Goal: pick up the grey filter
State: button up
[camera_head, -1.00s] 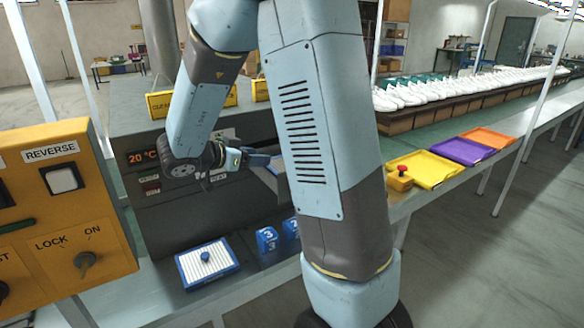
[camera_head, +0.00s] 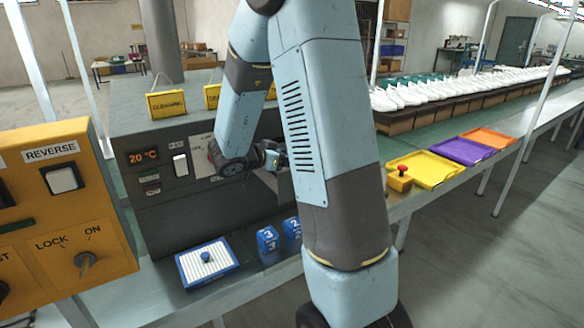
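I cannot make out a grey filter for certain. A white ribbed filter panel (camera_head: 222,267) with a blue rim and a blue knob lies flat on the ledge in front of the grey machine. My gripper (camera_head: 279,158) is up at the machine's front, well above and to the right of that panel and apart from it. My own arm hides part of the gripper and the machine front behind it. I cannot see whether the fingers are open or hold anything.
The grey machine (camera_head: 160,210) has a 20 °C display (camera_head: 142,156). A yellow control box (camera_head: 62,205) is at left. Yellow (camera_head: 428,171), purple (camera_head: 462,151) and orange trays (camera_head: 488,138) lie at right.

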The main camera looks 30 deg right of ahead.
jog(key=shift+d+f, duration=0.15)
jog(key=shift+d, duration=0.2)
grip_shut()
dwell(0.3)
jog(key=shift+w, duration=0.1)
